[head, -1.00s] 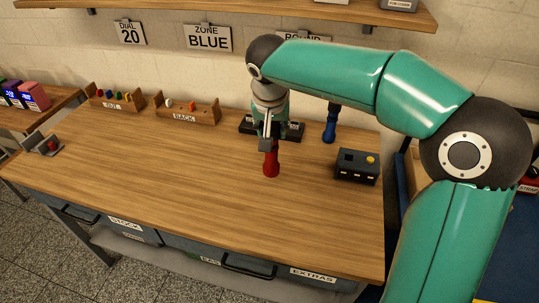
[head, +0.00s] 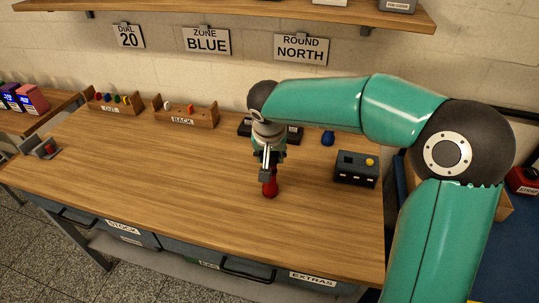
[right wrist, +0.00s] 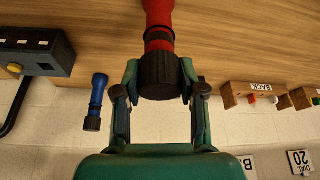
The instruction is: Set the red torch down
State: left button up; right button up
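The red torch (head: 270,189) is upright over the middle right of the wooden table, its wide red end down. My right gripper (head: 267,173) is above it with the fingers around its upper part. In the right wrist view the two fingertips (right wrist: 160,78) press on both sides of the black end of the red torch (right wrist: 158,18). The lower red end seems at or very near the tabletop; I cannot tell whether it touches. The right gripper hides much of the torch in the head view. My left gripper is not in view.
A blue torch (head: 328,138) stands behind, also in the right wrist view (right wrist: 97,95). A dark box with a yellow button (head: 356,168) is to the right. A black holder (head: 294,134) is partly hidden by my arm.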

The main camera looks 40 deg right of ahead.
jog(key=o, duration=0.4)
jog(key=shift+o, duration=0.2)
jog(key=v, duration=1.2)
jog(key=shift+p, duration=0.45)
jog(key=shift+r, duration=0.2)
